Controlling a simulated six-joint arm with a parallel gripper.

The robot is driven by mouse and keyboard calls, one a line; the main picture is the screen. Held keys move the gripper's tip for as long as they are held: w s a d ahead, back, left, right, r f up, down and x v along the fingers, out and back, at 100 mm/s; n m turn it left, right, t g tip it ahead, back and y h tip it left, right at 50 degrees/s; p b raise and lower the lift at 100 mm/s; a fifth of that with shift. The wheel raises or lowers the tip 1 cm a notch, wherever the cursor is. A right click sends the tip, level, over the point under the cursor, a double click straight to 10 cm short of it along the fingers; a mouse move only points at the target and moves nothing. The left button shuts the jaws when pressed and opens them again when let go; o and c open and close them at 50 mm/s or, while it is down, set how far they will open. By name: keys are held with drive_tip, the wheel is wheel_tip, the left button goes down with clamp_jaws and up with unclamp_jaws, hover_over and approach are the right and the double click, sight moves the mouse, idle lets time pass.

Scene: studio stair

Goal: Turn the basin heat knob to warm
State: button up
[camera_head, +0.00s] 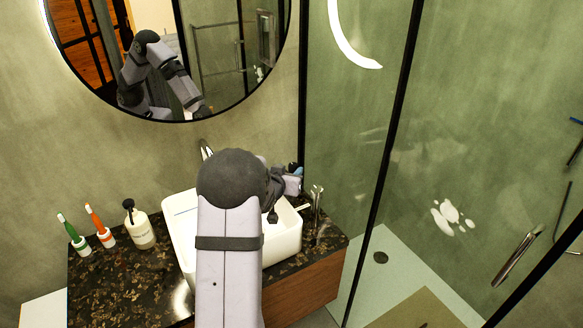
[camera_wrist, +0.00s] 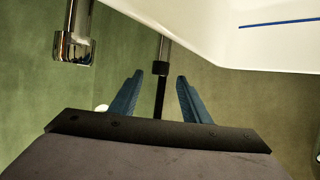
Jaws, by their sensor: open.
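A white basin (camera_head: 288,240) sits on the dark speckled counter, partly hidden behind my arm. A slim chrome fixture (camera_head: 317,198) stands at its right side. My gripper (camera_head: 297,170) is over the basin's right rear edge, close to this fixture. In the wrist view my gripper's blue fingers (camera_wrist: 156,96) are apart. A grey stem with a dark collar (camera_wrist: 161,58) shows just beyond the gap between them. A chrome spout-like part (camera_wrist: 75,45) is at upper left, and the white basin (camera_wrist: 240,20) at upper right. I cannot tell which part is the heat knob or its setting.
A glass shower panel with a black frame (camera_head: 384,165) stands right of the counter. A round mirror (camera_head: 215,60) hangs behind.

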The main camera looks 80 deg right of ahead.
sight(292, 167)
drive_tip(key=shift+p+x, duration=0.3)
drive_tip(key=shift+x, duration=1.9)
drive_tip(key=c, duration=1)
